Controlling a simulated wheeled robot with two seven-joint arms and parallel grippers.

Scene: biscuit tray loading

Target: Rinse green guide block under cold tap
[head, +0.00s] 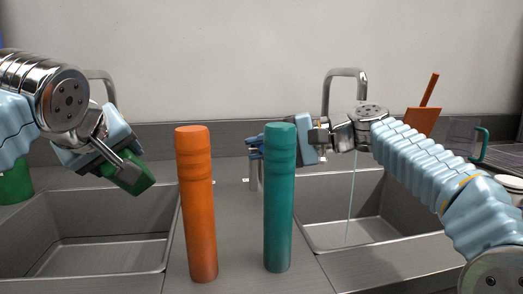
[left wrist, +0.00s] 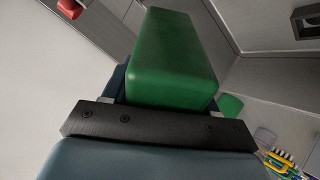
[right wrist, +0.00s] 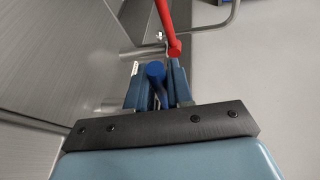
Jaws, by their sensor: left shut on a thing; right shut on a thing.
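My left gripper (head: 117,163) is shut on the green guide block (head: 138,180) and holds it tilted above the left sink (head: 90,232). The block also fills the top middle of the left wrist view (left wrist: 172,62). My right gripper (head: 253,150) reaches behind the teal cylinder and is partly hidden by it. The right wrist view shows its jaws shut on a blue tap handle (right wrist: 155,71), beside a red handle (right wrist: 170,28). A thin water stream (head: 352,195) runs from the right tap (head: 345,73) into the right sink (head: 340,234). The block is well away from the water.
An orange cylinder (head: 196,205) and a teal cylinder (head: 279,200) stand upright on the counter between the sinks. The left tap (head: 101,76) is partly behind my arm. A green container (head: 15,186) stands at far left. An orange handled item (head: 424,118) stands at back right.

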